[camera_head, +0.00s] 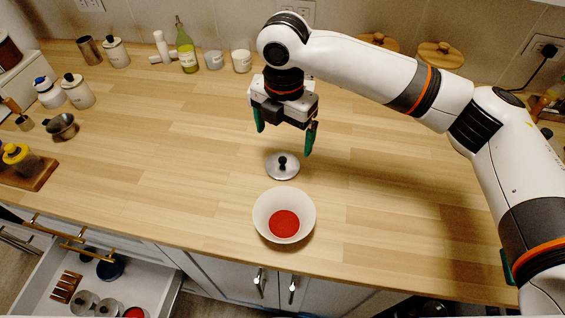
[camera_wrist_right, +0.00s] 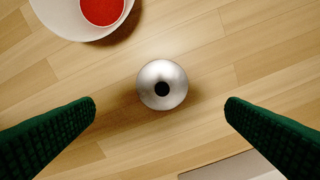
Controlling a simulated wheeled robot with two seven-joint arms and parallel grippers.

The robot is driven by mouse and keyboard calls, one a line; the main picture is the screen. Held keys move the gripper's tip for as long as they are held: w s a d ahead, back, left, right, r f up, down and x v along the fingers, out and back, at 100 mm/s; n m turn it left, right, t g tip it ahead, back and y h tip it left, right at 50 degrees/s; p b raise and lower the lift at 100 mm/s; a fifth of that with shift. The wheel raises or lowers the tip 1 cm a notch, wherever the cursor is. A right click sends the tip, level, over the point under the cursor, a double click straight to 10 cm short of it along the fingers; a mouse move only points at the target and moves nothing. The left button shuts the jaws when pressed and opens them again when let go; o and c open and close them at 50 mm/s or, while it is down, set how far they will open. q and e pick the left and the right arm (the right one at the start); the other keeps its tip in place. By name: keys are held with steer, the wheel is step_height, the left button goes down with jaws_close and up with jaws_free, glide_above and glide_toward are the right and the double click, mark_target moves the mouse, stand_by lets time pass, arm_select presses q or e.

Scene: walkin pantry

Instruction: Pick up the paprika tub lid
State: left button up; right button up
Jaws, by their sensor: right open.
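The paprika tub lid (camera_head: 283,166) is a round silver disc with a black knob, lying flat on the wooden counter. My right gripper (camera_head: 284,140) is open and empty above it, fingers pointing down. In the right wrist view the lid (camera_wrist_right: 162,84) lies between and slightly ahead of the two green fingers, touching neither. The white tub (camera_head: 284,213), open with red powder inside, stands just in front of the lid. It also shows at the top left of the right wrist view (camera_wrist_right: 62,20). My left gripper is not in view.
Clear counter (camera_head: 180,150) lies left of the lid. A green bottle (camera_head: 186,48), white jars and cups stand along the back wall. A small metal pan (camera_head: 62,125) is at the left. An open drawer (camera_head: 150,290) is below the front edge.

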mark_target(282, 159)
step_height(282, 159, down, 9)
steer(key=shift+a+r+p, duration=0.1)
steer(key=shift+r+p, duration=0.1)
steer(key=shift+p, duration=0.4)
steer(key=c, duration=1)
